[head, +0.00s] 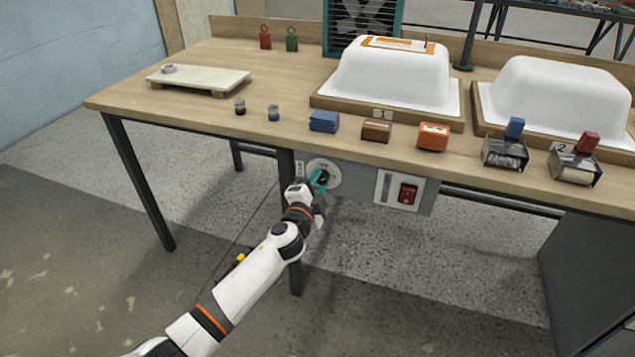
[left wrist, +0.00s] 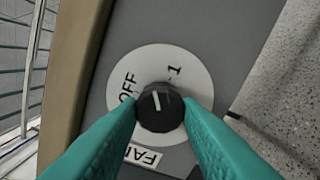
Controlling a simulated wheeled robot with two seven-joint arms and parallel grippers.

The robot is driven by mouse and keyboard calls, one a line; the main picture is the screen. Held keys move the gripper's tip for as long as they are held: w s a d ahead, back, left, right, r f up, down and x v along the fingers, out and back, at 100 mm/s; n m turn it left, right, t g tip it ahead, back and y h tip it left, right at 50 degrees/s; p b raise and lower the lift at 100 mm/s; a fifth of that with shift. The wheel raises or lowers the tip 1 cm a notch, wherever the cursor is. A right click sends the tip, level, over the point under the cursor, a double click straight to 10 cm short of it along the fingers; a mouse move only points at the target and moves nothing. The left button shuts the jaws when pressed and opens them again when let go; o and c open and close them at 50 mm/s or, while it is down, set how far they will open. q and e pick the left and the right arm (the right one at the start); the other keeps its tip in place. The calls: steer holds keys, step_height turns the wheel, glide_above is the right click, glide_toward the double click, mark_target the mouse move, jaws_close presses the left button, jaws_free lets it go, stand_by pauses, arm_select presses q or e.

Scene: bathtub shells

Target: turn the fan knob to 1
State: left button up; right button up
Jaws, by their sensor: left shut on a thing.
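The fan knob (left wrist: 160,107) is black and round with a white pointer line, on a white dial plate (left wrist: 190,72) marked OFF and 1. Its line points between OFF and 1 in the left wrist view. My left gripper (left wrist: 160,112) has its teal fingers on both sides of the knob, shut on it. In the head view, my left gripper (head: 319,181) is at the dial plate (head: 326,168) on the grey panel under the table's front edge and hides much of the knob. A partly covered FAN label (left wrist: 143,155) is beside the plate. My right gripper is not in view.
A red rocker switch (head: 407,193) is on the panel right of the dial. The wooden table (head: 200,120) above bears two white tub shells (head: 395,80), small blocks, cups and a pale board (head: 198,78). A teal-framed fan-like unit (head: 362,25) stands at the back. A table leg is near my arm.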

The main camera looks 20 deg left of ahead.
arm_select(q)
steer(key=m, duration=0.4)
steer(key=shift+p, duration=0.4)
steer(key=shift+m, duration=1.4)
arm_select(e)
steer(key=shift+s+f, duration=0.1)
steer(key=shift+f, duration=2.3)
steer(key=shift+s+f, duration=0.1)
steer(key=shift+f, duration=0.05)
arm_select(q)
steer(key=o, duration=1)
